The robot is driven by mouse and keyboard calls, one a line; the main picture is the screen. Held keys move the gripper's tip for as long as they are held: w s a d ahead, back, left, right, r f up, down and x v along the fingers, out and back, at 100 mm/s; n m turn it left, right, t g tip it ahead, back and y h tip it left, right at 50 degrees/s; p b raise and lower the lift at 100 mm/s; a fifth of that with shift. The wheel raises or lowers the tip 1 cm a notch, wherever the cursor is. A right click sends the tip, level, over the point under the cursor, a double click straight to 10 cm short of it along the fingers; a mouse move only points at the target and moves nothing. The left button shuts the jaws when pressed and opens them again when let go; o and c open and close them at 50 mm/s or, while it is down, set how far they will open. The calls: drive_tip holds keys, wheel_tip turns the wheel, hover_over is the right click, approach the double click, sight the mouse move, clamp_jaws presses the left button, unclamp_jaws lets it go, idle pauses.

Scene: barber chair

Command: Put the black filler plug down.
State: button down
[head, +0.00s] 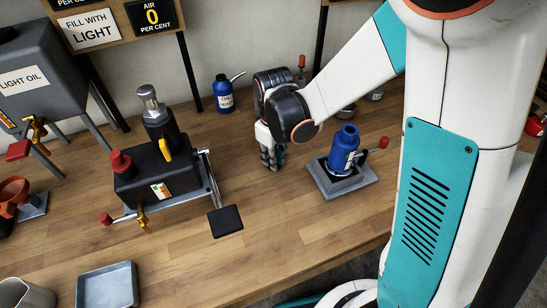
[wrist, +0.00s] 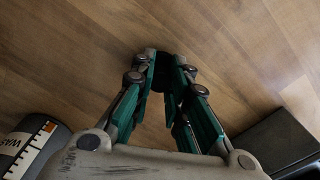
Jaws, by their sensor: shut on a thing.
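My gripper (head: 272,166) points down at the wooden bench (head: 300,225), between the black jack unit and the blue bottle-shaped unit. In the wrist view my gripper (wrist: 166,92) is shut on a small dark thing between its fingertips, which I take for the black filler plug (wrist: 168,84). The fingers hide most of the plug, and I cannot make it out in the head view. The fingertips are low over the bench. I cannot tell whether the plug touches the wood.
The black jack unit (head: 150,182) with its silver-capped column stands left. A blue unit (head: 343,150) stands on a grey plate (head: 345,186) at right. A blue oil bottle (head: 223,95) stands behind. A grey tray (head: 107,287) lies front left. The bench's front middle is clear.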

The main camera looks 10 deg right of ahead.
drive_tip(key=shift+f, duration=0.15)
drive_tip(key=c, duration=1.6)
unclamp_jaws()
drive_tip(key=shift+o, duration=0.2)
wheel_tip(320, 180, up, 12)
drive_tip(key=r+p, duration=0.1)
drive_tip(key=p, duration=0.3)
drive_tip(key=s+d+r+m+t, duration=0.7)
drive_tip(key=s+d+r, duration=0.3)
drive_tip(key=s, duration=0.3)
drive_tip(key=shift+s+r+m, duration=0.15)
drive_tip(key=shift+s+m, duration=0.05)
drive_tip(key=shift+m, duration=0.1)
